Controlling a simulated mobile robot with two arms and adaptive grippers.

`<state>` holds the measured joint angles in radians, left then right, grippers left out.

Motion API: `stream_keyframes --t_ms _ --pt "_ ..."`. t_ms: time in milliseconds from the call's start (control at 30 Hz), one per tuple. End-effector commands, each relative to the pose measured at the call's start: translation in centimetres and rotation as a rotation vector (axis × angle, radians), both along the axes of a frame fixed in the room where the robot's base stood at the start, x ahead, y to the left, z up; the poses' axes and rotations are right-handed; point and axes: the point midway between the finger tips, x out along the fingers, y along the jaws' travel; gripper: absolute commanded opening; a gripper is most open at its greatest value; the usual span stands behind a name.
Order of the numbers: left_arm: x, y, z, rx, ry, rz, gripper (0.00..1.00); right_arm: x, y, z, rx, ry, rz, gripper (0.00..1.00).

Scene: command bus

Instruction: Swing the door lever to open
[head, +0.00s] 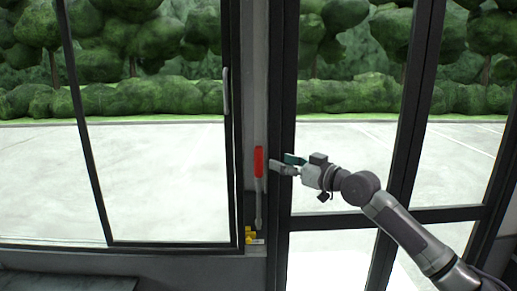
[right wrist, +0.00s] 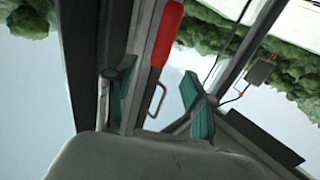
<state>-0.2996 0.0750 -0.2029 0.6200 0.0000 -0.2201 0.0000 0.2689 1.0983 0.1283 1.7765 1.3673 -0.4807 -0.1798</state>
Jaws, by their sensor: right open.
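The door lever has a red grip (head: 258,162) on a grey shaft (head: 259,205) and stands upright on the post between the window and the glass door (head: 348,215). My right gripper (head: 282,163) reaches in from the right at the height of the red grip. It is open, its fingertips just right of the grip in the head view. In the right wrist view, the red grip (right wrist: 166,32) shows beyond and between the teal-padded fingers (right wrist: 155,92); neither finger is seen closed on it. Contact cannot be told. My left gripper is out of view.
Yellow parts (head: 249,236) sit at the lever's base. A dark-framed window (head: 150,190) with a pale handle (head: 226,92) is to the left. Dark door frame bars (head: 281,120) stand close by the gripper. Pavement and trees lie outside.

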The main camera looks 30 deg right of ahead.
Motion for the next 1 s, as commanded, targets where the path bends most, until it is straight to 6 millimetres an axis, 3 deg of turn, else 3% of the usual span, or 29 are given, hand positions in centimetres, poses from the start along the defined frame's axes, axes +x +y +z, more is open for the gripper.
stream_keyframes --t_ms 33,233,500,900,1000 --pt "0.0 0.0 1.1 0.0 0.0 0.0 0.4 0.9 0.3 0.8 0.003 -0.003 0.002 0.54" --pt "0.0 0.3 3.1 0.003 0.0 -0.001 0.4 4.6 1.2 0.8 0.005 -0.004 0.001 0.54" --pt "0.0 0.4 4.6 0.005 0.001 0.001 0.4 8.3 2.1 0.3 0.002 -0.001 0.0 0.54" --pt "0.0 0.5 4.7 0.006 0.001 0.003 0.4 9.1 2.3 0.0 -0.002 0.0 0.001 0.54" --pt "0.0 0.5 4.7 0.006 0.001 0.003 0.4 9.1 2.2 0.0 -0.002 0.0 0.001 0.39"
